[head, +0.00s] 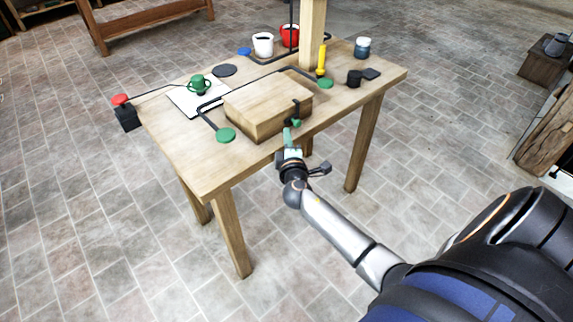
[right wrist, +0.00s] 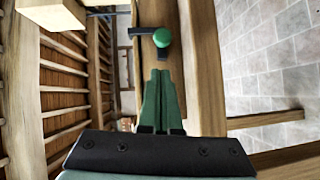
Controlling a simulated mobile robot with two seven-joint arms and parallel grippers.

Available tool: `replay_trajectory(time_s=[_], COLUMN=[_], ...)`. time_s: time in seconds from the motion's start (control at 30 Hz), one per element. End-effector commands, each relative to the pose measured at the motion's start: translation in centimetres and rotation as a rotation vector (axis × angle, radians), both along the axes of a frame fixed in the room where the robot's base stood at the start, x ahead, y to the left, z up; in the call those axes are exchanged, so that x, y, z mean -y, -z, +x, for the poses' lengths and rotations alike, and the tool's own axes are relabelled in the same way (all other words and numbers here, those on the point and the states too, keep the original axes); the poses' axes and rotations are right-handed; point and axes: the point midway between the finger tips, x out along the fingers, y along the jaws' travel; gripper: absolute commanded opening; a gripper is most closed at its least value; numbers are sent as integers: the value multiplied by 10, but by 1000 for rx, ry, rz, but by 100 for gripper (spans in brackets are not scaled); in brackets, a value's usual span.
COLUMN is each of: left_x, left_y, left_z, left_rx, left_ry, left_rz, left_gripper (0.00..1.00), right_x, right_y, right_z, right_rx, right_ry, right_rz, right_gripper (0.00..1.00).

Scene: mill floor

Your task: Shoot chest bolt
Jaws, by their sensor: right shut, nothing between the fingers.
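The wooden chest (head: 262,98) stands on the table with its lid down. On its front near the right end is a dark bolt fitting (head: 295,108) with a green knob (head: 296,123). In the right wrist view the green knob (right wrist: 162,37) is just beyond my fingertips, with a dark bar (right wrist: 141,31) beside it. My right gripper (head: 288,133) is in front of the chest, just left of the knob in the head view. Its green fingers (right wrist: 160,75) are shut and empty, and look apart from the knob. My left gripper is not in view.
The wooden table (head: 183,157) also carries a green cup (head: 200,84), a white mug (head: 263,44), a red mug (head: 290,36), a yellow upright handle (head: 321,60) and a blue jar (head: 362,48). A black box with a red button (head: 121,99) is at the left edge.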

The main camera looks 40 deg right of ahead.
Motion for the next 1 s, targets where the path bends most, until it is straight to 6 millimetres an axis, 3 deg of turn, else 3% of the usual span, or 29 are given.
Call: replay_trajectory(time_s=[0.03, 0.3, 0.5, 0.7, 1.0], left_x=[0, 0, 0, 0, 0], left_y=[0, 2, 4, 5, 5], left_z=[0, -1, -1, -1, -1], left_rx=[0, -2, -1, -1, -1], left_ry=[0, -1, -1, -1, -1], left_rz=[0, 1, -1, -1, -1], left_gripper=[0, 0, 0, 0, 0], right_x=[1, -28, -43, -50, -50], right_y=[-1, -5, -8, -11, -11], right_z=[1, -48, -74, -85, -86], right_rx=[0, -1, -1, 0, 0], right_ry=[0, -1, 0, -1, 0], right_rz=[1, 3, 3, 0, 0], right_gripper=[0, 0, 0, 0, 0])
